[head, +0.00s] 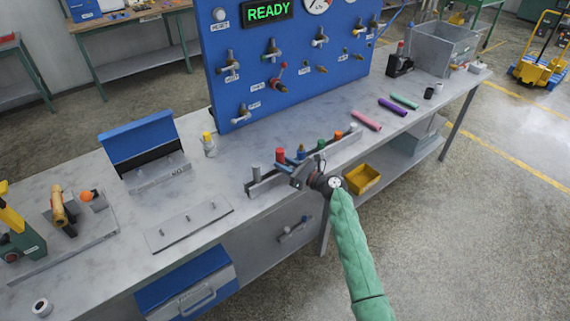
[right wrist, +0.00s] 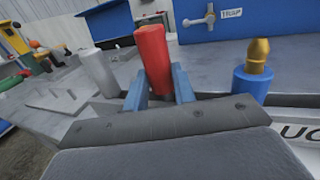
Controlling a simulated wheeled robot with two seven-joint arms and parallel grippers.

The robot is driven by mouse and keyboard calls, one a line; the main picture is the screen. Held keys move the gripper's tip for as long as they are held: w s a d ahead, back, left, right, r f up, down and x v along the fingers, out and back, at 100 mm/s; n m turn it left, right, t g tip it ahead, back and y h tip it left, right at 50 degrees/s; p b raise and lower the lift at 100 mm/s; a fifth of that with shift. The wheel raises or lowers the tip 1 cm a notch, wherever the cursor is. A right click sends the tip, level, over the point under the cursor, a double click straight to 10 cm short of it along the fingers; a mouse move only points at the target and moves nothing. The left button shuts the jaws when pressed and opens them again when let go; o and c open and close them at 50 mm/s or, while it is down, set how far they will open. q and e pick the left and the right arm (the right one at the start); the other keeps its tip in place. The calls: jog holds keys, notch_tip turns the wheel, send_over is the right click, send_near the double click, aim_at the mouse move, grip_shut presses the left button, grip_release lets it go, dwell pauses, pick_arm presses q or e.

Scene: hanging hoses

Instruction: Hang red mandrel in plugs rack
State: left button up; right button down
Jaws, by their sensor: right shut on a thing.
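The red mandrel (head: 280,154) is a short red cylinder at the front edge of the bench. My right gripper (head: 287,163) is shut on it. In the right wrist view the red mandrel (right wrist: 153,58) stands between the two blue fingers (right wrist: 159,90), tilted slightly. The plugs rack (head: 262,187) is a long grey bar along the bench edge. The mandrel is in line with the rack, between a grey plug (head: 257,172) and a blue plug (head: 301,151). Its lower end is hidden behind my gripper, so I cannot tell whether it is seated. My left gripper is out of view.
Green (head: 321,143) and orange (head: 339,134) plugs stand farther right on the rack. A blue valve panel (head: 290,60) rises behind. A flat grey plate (head: 188,226) with pins lies left. Pink (head: 366,121) and purple (head: 393,107) cylinders lie right. A yellow bin (head: 362,179) is below.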

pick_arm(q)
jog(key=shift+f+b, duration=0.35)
pick_arm(e)
jog(key=shift+f, duration=0.55)
jog(key=c, duration=1.1)
grip_release()
jog(key=shift+o, duration=0.2)
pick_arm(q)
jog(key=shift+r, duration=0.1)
pick_arm(e)
jog(key=b+v, duration=0.2)
jog(key=v, duration=0.4)
jog(key=shift+s+d+f, duration=0.1)
jog(key=shift+s+d, duration=0.1)
jog(key=shift+d, duration=0.15)
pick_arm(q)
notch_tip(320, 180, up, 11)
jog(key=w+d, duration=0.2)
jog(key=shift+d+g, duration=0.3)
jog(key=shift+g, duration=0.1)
pick_arm(e)
jog(key=shift+s+d, duration=0.35)
jog(key=shift+d, duration=0.05)
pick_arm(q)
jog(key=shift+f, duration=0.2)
